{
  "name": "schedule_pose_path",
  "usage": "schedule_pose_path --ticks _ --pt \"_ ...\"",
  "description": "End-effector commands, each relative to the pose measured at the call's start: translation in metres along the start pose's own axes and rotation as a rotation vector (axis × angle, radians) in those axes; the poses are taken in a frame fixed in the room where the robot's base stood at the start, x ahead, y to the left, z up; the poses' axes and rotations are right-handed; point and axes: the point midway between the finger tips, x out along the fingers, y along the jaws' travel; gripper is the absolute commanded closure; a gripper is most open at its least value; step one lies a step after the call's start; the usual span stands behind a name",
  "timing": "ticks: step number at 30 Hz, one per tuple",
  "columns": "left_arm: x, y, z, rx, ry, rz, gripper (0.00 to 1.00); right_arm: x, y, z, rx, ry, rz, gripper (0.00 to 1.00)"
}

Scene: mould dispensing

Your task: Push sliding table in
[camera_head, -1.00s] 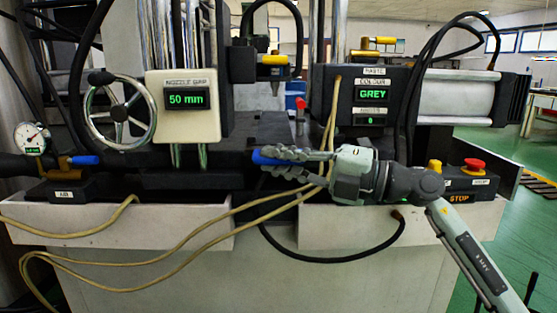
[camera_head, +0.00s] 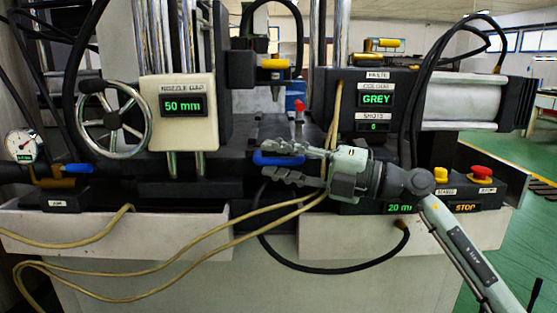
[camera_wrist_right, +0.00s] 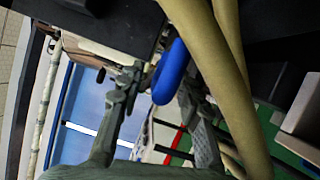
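The dark sliding table (camera_head: 262,130) sits in the middle of the machine, below the nozzle (camera_head: 275,75). A blue handle (camera_head: 268,160) is at its front. My right gripper (camera_head: 280,162) reaches in from the right, with one finger above the handle and one below it. The fingers are spread and look apart from the handle. In the right wrist view the blue handle (camera_wrist_right: 172,72) lies between the two fingers, nearer one of them. Part of the table is hidden behind the hoses and gripper. My left gripper is not in view.
Beige hoses (camera_head: 160,270) run across the front and pass close by my right gripper. A black hose (camera_head: 330,260) loops below. A handwheel (camera_head: 115,117) stands left and a red stop button (camera_head: 480,173) right. White ledges (camera_head: 90,235) line the front.

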Motion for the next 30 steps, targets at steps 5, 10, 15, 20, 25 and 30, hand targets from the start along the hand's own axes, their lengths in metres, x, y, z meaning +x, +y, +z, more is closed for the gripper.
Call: schedule_pose_path --ticks 5,10,15,20,25,30 --pt "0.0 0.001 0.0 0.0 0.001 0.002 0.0 -0.009 -0.001 0.0 0.001 0.0 -0.002 0.66" --pt "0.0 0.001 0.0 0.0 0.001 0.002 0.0 -0.041 -0.002 0.001 0.002 -0.003 -0.004 0.66" --pt "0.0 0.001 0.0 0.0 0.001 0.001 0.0 -0.078 -0.002 0.001 0.002 -0.003 -0.004 0.66" --pt "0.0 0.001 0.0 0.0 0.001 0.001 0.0 -0.104 -0.001 0.0 0.001 -0.001 -0.003 0.66" --pt "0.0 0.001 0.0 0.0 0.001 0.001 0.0 -0.118 0.0 0.0 0.0 -0.001 0.0 0.66" --pt "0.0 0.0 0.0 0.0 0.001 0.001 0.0 -0.12 0.0 0.0 0.0 0.0 0.0 0.66"
